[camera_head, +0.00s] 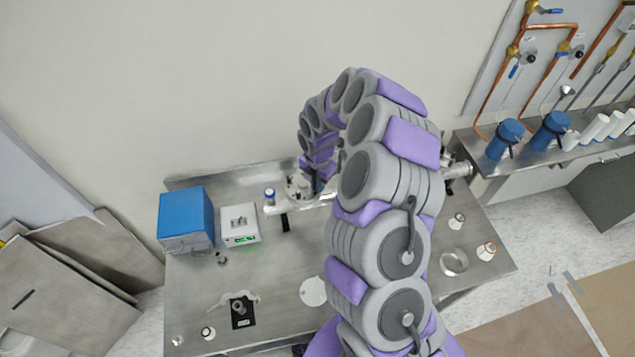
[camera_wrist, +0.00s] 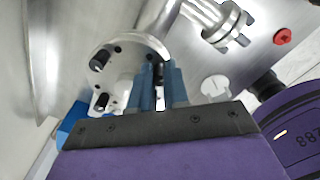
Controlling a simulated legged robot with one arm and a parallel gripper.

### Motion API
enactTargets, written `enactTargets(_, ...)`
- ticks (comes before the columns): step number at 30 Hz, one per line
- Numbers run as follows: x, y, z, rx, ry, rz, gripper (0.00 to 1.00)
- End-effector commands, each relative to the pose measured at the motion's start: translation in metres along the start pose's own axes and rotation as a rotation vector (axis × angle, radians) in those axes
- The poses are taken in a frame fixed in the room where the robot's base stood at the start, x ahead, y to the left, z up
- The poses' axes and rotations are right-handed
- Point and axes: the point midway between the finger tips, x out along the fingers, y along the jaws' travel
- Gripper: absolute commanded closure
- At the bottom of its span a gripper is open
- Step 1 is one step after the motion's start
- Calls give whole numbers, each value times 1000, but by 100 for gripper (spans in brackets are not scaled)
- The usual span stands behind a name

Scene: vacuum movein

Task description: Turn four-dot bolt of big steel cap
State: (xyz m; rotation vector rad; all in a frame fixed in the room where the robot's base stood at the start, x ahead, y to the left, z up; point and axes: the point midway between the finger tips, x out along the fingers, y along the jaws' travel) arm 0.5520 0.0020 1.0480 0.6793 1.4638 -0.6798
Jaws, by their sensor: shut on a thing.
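The big steel cap (camera_wrist: 128,58) is a round metal flange in the wrist view, with several dark bolts around its rim. It also shows in the head view (camera_head: 297,187), partly hidden by my arm. My gripper (camera_wrist: 160,80) has its two blue fingers at the right side of the cap, shut on a dark bolt (camera_wrist: 158,72) between them. The dots on this bolt are too small to make out. Two other dark bolts show on the left of the cap, an upper one (camera_wrist: 99,59) and a lower one (camera_wrist: 101,100).
A metal pipe with a flanged end (camera_wrist: 228,28) lies beside the cap. On the steel table (camera_head: 275,270) stand a blue box (camera_head: 186,218) and a white device (camera_head: 239,224) to the left. A glass dish (camera_head: 454,262) and small flasks are at the right.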

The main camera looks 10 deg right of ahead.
Motion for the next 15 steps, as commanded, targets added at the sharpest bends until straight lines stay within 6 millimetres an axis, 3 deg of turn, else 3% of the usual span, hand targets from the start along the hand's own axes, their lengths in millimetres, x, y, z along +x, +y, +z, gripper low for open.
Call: enactTargets(15,1,1,1,442,-2,3,100)
